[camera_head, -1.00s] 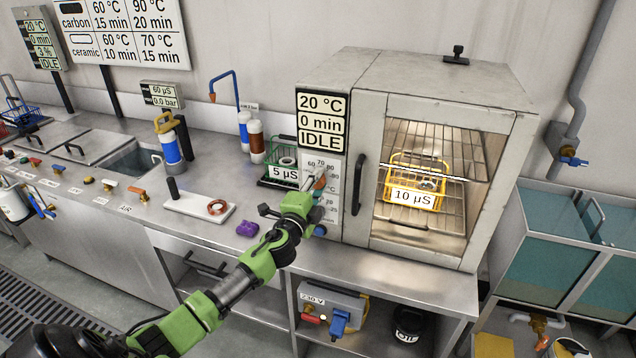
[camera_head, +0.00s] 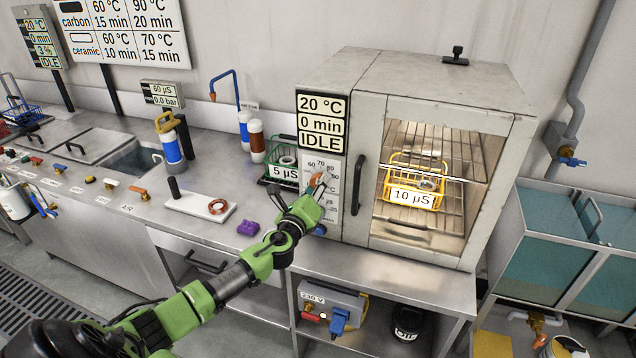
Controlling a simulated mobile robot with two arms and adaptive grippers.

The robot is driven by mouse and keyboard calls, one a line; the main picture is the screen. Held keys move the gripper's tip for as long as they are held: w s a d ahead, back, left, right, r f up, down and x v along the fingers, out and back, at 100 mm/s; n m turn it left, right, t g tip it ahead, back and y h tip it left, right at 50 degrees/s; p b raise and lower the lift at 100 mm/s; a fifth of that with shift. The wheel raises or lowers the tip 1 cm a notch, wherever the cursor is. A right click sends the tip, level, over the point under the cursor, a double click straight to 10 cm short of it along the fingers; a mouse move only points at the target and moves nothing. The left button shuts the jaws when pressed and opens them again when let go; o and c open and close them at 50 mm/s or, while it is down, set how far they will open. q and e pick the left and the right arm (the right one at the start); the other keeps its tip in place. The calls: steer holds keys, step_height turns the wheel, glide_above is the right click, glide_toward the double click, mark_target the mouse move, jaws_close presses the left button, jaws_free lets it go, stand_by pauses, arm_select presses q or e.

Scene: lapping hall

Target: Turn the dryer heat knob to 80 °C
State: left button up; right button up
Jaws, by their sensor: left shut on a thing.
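The dryer (camera_head: 440,100) is a grey metal oven on the bench with a lit glass door. Its display (camera_head: 321,121) reads 20 °C, 0 min, IDLE. Below the display is a panel with a heat dial scale (camera_head: 322,163) showing numbers around 60, 70 and 80. My left gripper (camera_head: 318,186) is at the heat knob (camera_head: 316,179), which shows as a small reddish part. The gripper is shut on it, and the jaws hide most of the knob and its pointer. My right gripper is not in view.
A yellow basket (camera_head: 415,184) labelled 10 µS sits on a rack inside the dryer. A green basket (camera_head: 280,170) labelled 5 µS stands left of the panel. The bench front edge runs under my arm.

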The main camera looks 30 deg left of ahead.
arm_select(q)
steer(key=m+p, duration=0.1)
steer(key=m, duration=0.4)
steer(key=shift+f, duration=0.1)
steer(key=shift+m, duration=0.4)
steer(key=o, duration=1.1)
steer(key=shift+a, duration=0.1)
steer(key=shift+s, duration=0.1)
steer(key=v, duration=1.1)
steer(key=shift+s, duration=0.4)
steer(key=shift+f, duration=0.2)
